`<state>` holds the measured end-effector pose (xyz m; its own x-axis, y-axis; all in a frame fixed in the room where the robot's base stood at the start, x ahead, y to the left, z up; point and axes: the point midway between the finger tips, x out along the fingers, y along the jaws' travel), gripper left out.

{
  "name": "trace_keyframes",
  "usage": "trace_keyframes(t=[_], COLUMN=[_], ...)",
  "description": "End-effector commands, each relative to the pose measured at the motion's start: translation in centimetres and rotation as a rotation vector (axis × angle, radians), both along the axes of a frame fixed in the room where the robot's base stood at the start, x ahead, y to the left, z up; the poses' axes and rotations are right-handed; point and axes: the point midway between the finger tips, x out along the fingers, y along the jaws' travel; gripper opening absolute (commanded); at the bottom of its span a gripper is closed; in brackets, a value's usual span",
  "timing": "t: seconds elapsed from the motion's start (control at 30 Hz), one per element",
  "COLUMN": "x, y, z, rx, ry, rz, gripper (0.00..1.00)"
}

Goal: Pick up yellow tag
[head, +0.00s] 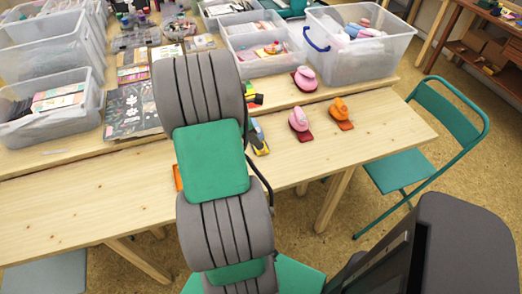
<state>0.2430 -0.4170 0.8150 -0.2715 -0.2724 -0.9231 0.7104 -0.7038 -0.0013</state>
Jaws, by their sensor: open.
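A small item with a yellow base and a grey-blue upper part, which looks like the yellow tag (262,151), is on the wooden table just right of my arm. My arm hides part of it. My arm crosses the middle of the head view over the table. My gripper is hidden behind the arm links, so its place relative to the yellow item does not show.
Pink items (299,119) on red bases and an orange item (341,108) stand to the right. An orange edge (178,178) shows left of my arm. Clear bins (362,60) line the back. The table's front left (80,215) is bare. A green chair (405,168) stands right.

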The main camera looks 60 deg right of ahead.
Motion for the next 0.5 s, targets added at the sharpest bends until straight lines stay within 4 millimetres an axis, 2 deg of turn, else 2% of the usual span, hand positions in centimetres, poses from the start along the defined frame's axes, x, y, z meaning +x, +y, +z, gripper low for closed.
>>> trace_keyframes(t=[0.3,0.5], x=[-2.0,-2.0], y=[-0.9,-1.0], z=[-4.6,-4.8], rx=[0.001,0.000], ry=[0.000,-0.003], rz=[0.000,0.001], gripper=[0.49,0.49])
